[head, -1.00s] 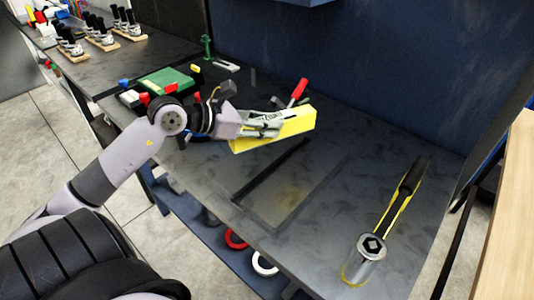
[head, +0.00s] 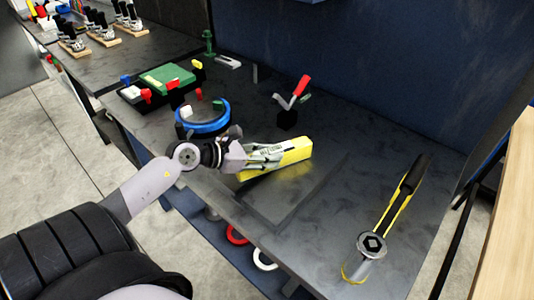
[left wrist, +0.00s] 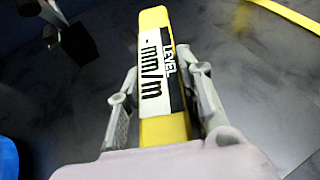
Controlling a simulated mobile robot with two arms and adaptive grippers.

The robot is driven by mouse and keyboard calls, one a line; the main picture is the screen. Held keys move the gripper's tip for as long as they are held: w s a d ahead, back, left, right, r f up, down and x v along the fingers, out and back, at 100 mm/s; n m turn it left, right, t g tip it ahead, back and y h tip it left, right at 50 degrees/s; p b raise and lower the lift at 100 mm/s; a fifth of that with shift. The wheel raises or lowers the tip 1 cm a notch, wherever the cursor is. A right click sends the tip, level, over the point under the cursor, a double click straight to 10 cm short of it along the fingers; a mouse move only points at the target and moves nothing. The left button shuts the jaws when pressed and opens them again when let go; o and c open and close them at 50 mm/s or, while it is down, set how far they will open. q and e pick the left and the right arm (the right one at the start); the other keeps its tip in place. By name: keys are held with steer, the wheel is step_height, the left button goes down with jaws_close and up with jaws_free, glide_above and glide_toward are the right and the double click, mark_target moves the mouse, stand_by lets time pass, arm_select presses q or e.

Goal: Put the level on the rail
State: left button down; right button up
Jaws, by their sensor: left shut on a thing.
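The level is a yellow bar with a white label reading "LEVEL" and "mm/m". In the head view the level (head: 298,147) is over the middle of the front table, and it also shows close up in the left wrist view (left wrist: 155,20). My left gripper (head: 272,157) is shut on it, with one finger on each long side in the left wrist view (left wrist: 163,85). I cannot tell whether the level touches anything beneath it. The rail is not clearly visible; the level and gripper cover part of the table there. My right gripper is not in view.
A blue ring (head: 204,128) stands left of the level. A red-handled clamp (head: 299,88) stands behind it. A green block (head: 167,78) is at the back left. A black-handled wrench (head: 393,205) lies at the right. The table between level and wrench is clear.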

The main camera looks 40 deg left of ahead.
arm_select(q)
steer(key=shift+f, duration=0.1)
steer(key=c, duration=1.1)
jaws_free()
